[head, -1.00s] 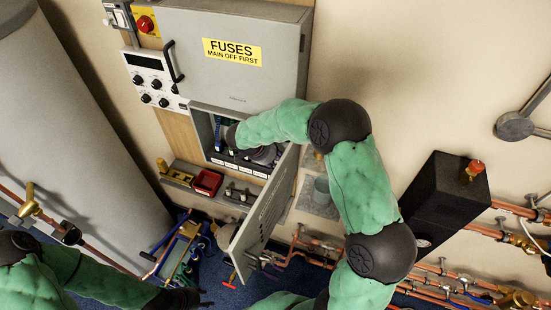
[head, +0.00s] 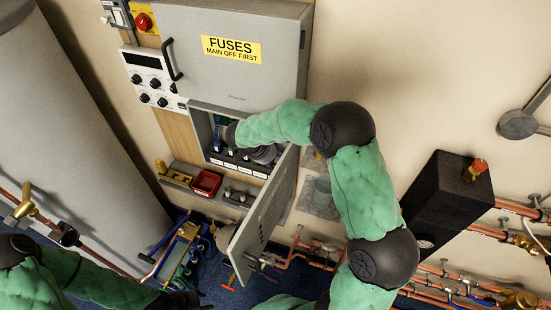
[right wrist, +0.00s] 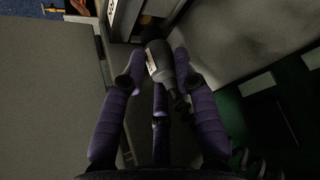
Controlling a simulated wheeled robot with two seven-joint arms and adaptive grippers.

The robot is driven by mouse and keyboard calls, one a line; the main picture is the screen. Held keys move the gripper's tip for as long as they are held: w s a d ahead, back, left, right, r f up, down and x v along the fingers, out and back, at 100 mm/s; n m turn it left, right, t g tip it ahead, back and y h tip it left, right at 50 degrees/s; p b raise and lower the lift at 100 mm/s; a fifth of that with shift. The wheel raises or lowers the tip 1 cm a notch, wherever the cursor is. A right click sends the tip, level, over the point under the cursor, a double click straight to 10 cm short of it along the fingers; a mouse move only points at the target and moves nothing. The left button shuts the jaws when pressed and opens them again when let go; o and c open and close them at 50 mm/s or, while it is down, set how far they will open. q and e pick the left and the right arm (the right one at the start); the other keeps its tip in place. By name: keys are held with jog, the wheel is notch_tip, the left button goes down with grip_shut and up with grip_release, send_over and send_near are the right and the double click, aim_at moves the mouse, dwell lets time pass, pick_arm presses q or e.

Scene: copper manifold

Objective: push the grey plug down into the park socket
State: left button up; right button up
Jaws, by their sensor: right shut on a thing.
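My right gripper (right wrist: 154,72) is inside the open lower compartment of the fuse cabinet. In the right wrist view its purple fingers are shut on the grey plug (right wrist: 159,62), a dark grey body with a white label and a ribbed cable end. In the head view my right gripper (head: 262,153) is mostly hidden by its own arm and the compartment. I cannot make out the park socket or tell how the plug sits relative to it. My left gripper (head: 184,301) is dark and small at the bottom edge; its fingers are unclear.
The fuse cabinet (head: 265,80) has a grey door (head: 262,220) hanging open beside my right arm. A row of labels (head: 237,164) lines the compartment's lower edge. Below are a red tray (head: 206,183) and a blue-yellow tool rack (head: 178,250). Copper pipes run low right.

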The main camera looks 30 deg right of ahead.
jog(key=shift+f+b, duration=1)
jog(key=shift+b, duration=0.3)
dwell(0.4)
jog(key=o, duration=1.1)
jog(key=v, duration=1.2)
